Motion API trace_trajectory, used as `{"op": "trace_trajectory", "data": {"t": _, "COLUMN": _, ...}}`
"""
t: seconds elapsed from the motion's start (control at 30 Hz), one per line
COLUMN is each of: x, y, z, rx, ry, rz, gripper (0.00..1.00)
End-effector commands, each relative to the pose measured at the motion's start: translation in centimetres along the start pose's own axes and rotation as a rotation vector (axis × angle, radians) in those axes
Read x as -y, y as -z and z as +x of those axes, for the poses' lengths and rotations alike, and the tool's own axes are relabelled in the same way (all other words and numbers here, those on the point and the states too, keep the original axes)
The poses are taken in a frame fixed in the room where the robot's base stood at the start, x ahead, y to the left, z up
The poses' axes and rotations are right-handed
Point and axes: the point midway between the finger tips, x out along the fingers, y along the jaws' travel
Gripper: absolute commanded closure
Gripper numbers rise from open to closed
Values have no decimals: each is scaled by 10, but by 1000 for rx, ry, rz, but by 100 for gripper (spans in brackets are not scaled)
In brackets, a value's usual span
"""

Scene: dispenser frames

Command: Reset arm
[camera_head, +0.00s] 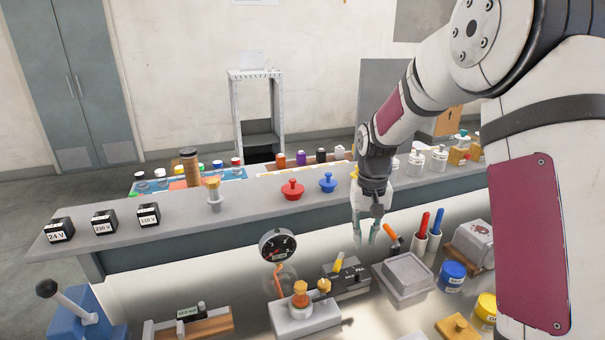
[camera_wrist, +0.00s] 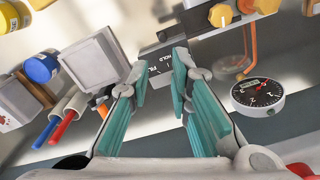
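My gripper (camera_head: 367,230) points down over the bench, above and behind the dark box with the yellow lever (camera_head: 338,263). In the wrist view its two teal fingers (camera_wrist: 165,85) stand apart with nothing between them. In that view the dark box (camera_wrist: 160,68) with white lettering lies beyond the fingertips. My arm comes in from the upper right of the head view, bent at the elbow.
A round gauge (camera_head: 277,246) stands left of my gripper, and red and blue pens in holders (camera_head: 428,230) stand right. A grey shelf (camera_head: 245,207) with a red knob (camera_head: 292,189) and a blue knob (camera_head: 328,182) runs behind. A grey lidded box (camera_head: 405,275) sits near.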

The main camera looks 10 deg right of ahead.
Motion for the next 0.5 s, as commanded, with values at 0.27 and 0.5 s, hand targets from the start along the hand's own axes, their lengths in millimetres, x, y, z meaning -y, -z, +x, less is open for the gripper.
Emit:
{"op": "trace_trajectory", "data": {"t": 0.27, "x": 3, "y": -35, "z": -64, "rx": -83, "ry": -2, "rz": -33, "gripper": 81}}
{"op": "trace_trajectory", "data": {"t": 0.5, "x": 3, "y": -88, "z": -123, "rx": -176, "ry": -1, "rz": -71, "gripper": 81}}
